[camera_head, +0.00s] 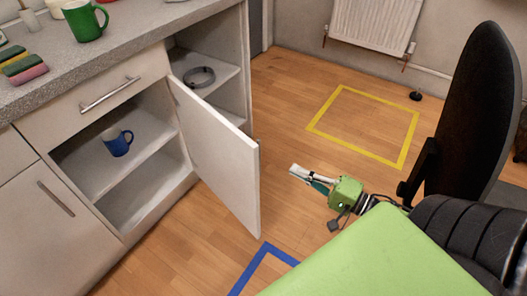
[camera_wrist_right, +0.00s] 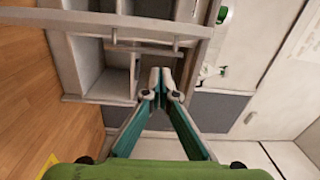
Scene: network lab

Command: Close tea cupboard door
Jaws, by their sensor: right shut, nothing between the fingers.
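The cupboard door (camera_head: 218,158) is a white panel standing wide open, swung out from the counter unit over the wooden floor. Its hinged side is at the right of the open compartment. A blue mug (camera_head: 117,141) stands on the shelf (camera_head: 106,168) inside. My right gripper (camera_head: 294,171) is to the right of the door's free edge, with a gap between them in the head view. Its fingers are shut and empty; the closed fingertips show in the wrist view (camera_wrist_right: 160,86), with pale shelving beyond them. My left gripper is not in view.
The counter (camera_head: 130,35) carries a green mug (camera_head: 84,20) and coloured sponges (camera_head: 24,68). A drawer (camera_head: 100,92) sits above the opening, and an open shelf with a grey ring (camera_head: 199,77) is to its right. A black chair (camera_head: 470,110) stands right. The yellow-marked floor (camera_head: 365,125) is clear.

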